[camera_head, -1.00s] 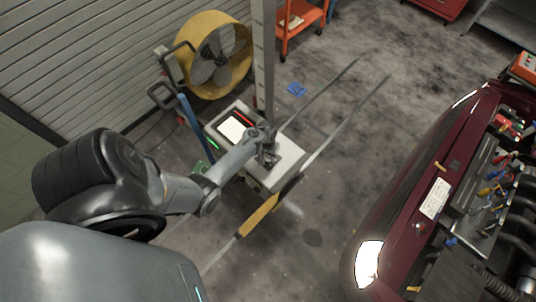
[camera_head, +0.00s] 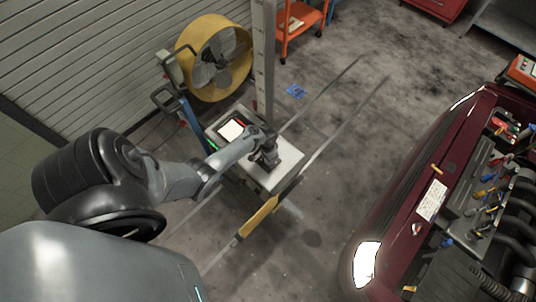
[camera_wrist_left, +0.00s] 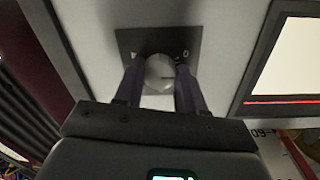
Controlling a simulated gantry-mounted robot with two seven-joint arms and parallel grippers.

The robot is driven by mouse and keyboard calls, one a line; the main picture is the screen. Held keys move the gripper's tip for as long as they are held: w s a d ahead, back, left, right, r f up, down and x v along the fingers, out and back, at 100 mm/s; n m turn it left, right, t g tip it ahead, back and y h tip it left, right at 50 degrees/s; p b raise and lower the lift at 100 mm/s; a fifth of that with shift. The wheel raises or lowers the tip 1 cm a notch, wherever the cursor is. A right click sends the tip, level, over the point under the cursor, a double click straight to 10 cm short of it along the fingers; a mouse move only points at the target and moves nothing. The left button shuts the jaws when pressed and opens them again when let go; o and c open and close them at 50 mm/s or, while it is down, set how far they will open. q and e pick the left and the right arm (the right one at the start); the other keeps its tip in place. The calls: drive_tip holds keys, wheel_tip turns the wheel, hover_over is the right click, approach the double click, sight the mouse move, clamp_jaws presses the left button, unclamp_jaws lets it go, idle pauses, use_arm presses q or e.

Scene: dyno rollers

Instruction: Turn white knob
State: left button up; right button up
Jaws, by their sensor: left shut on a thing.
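The white knob (camera_wrist_left: 159,72) sits on a dark square plate (camera_wrist_left: 126,40) on the light panel of the control box (camera_head: 288,153). In the left wrist view my left gripper (camera_wrist_left: 159,82) has one finger on each side of the knob and is shut on it. In the head view the left gripper (camera_head: 266,160) is over the box top, and its wrist hides the knob there. The box's lit white screen (camera_wrist_left: 294,58) is to the right of the knob in the wrist view. My right gripper is in neither view.
A yellow fan (camera_head: 217,62) and a blue-handled item (camera_head: 178,105) stand behind the box. A grey post (camera_head: 263,60) rises beside it. A dark red car (camera_head: 405,200) with an open engine bay is at right. The floor between is mostly clear.

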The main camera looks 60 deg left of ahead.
use_arm(q)
drive_tip(key=m, duration=0.3)
drive_tip(key=shift+m, duration=1.1)
drive_tip(key=o, duration=1.1)
drive_tip(key=shift+c, duration=0.2)
drive_tip(key=shift+r+p, duration=0.1)
drive_tip(key=shift+p, duration=0.2)
drive_tip(key=shift+r, duration=0.2)
wheel_tip(320, 180, up, 10)
drive_tip(key=p, duration=0.3)
drive_tip(key=shift+a, duration=0.25)
